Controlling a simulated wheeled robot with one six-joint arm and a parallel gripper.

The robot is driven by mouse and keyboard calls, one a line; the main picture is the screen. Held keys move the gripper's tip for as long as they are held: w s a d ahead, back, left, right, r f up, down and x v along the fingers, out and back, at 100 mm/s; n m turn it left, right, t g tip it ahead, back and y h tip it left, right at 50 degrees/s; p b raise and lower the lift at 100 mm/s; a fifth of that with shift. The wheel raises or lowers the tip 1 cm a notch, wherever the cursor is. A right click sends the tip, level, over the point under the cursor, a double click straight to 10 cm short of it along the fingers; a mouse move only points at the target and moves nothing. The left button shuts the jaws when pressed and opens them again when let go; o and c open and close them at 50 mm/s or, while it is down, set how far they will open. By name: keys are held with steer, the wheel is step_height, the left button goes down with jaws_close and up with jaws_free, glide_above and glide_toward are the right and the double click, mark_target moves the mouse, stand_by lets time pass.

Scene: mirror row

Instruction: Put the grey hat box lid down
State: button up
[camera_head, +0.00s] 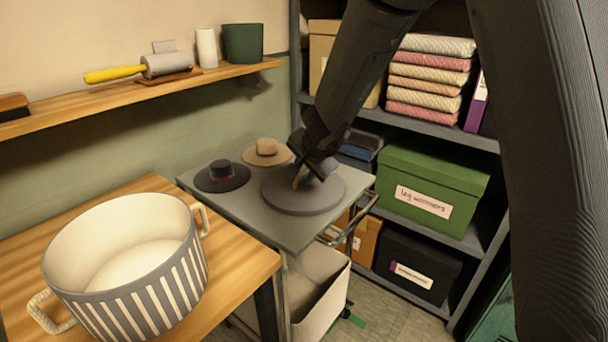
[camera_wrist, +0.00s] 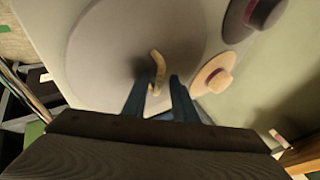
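The grey round hat box lid (camera_head: 297,203) lies flat on the grey top of a cart (camera_head: 283,229), beside two hats. It fills much of the wrist view (camera_wrist: 110,50), where its pale curved handle (camera_wrist: 157,66) shows. My gripper (camera_head: 306,172) is low over the lid's middle. In the wrist view my gripper (camera_wrist: 161,82) has its fingers apart, one on each side of the handle, with a gap visible. The open hat box (camera_head: 135,270), with grey and white stripes, stands empty on the wooden table at the left.
A dark hat (camera_head: 222,177) and a straw hat (camera_head: 267,152) sit on the cart behind the lid. A shelf unit with a green box (camera_head: 432,185) and a black box (camera_head: 412,270) stands close on the right. A wall shelf (camera_head: 120,94) runs above left.

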steer(key=p+v, duration=0.7)
steer(key=v, duration=0.5)
steer(key=s+d+f+n+g, duration=0.1)
steer(key=s+d+n+g, duration=0.1)
steer(key=s+d, duration=0.4)
steer(key=s+d+f+n+g+h, duration=0.1)
steer(key=s+d, duration=0.4)
steer(key=s, duration=0.6)
steer(key=s+d+f+n+g+h, duration=0.1)
steer(key=s+d+f+n+g, duration=0.1)
steer(key=s+d+n, duration=0.3)
steer(key=s+d+g, duration=0.1)
steer(key=s, duration=0.2)
steer(key=shift+s+d+f+n, duration=0.3)
steer(key=shift+d+f, duration=0.05)
steer(key=shift+d, duration=0.05)
